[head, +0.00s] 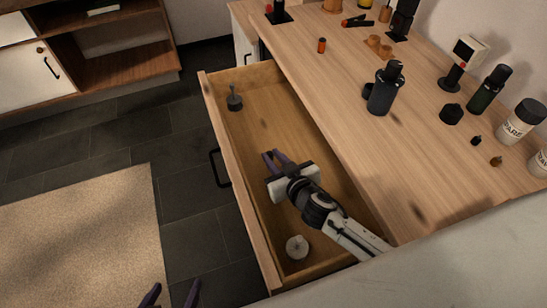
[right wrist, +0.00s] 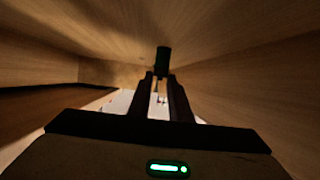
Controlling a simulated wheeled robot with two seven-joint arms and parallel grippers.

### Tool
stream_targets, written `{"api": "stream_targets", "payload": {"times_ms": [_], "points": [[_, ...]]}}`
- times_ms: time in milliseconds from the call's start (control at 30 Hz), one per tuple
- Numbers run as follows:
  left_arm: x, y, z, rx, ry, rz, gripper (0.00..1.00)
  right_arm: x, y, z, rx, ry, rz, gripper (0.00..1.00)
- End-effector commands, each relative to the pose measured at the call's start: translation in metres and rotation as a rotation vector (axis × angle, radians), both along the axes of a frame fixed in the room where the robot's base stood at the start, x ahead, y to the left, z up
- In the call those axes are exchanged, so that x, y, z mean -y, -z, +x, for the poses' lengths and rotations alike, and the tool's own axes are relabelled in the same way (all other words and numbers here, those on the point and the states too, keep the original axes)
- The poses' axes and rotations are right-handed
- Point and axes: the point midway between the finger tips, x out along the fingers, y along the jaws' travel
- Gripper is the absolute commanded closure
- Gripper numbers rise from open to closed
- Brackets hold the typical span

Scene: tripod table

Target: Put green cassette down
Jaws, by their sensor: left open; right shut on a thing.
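My right gripper (head: 271,156) reaches down inside the open drawer (head: 230,165) below the wooden counter. In the right wrist view its two fingers (right wrist: 163,82) are shut on a small dark green thing, taken to be the green cassette (right wrist: 163,59), at their tips. The cassette cannot be made out in the head view. Drawer walls surround the gripper in the wrist view; whether the cassette touches the drawer floor cannot be told. My left gripper (head: 172,293) is open and empty at the bottom edge of the head view, outside the drawer, above the floor.
In the drawer, a dark knobbed object (head: 235,101) lies at the far end and a pale round object (head: 297,247) at the near end. Bare drawer floor lies between. The counter (head: 340,100) holds a dark bottle (head: 384,90), an orange cylinder (head: 321,45) and several jars.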

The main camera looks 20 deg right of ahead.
Motion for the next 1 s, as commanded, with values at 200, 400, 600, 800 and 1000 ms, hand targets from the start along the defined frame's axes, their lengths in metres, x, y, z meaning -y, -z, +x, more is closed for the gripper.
{"api": "stream_targets", "payload": {"times_ms": [200,400,600,800,1000], "points": [[0.001,0.001,-0.001,-0.001,0.001,-0.001,0.31,0.0,0.002,0.0,-0.001,0.0,0.0,0.63],[0.001,0.0,-0.001,-0.001,0.001,-0.001,0.31,0.0,0.002,0.0,-0.001,0.0,0.0,0.63],[0.001,-0.004,-0.002,-0.001,-0.001,-0.003,0.31,0.001,-0.004,-0.01,-0.003,-0.001,0.001,0.63],[-0.001,-0.002,-0.004,-0.011,-0.004,-0.001,0.31,0.005,-0.018,-0.042,-0.002,0.001,0.002,0.63],[-0.003,-0.002,-0.004,-0.01,-0.007,0.002,0.31,0.007,-0.028,-0.065,-0.001,0.0,0.001,0.63]]}}
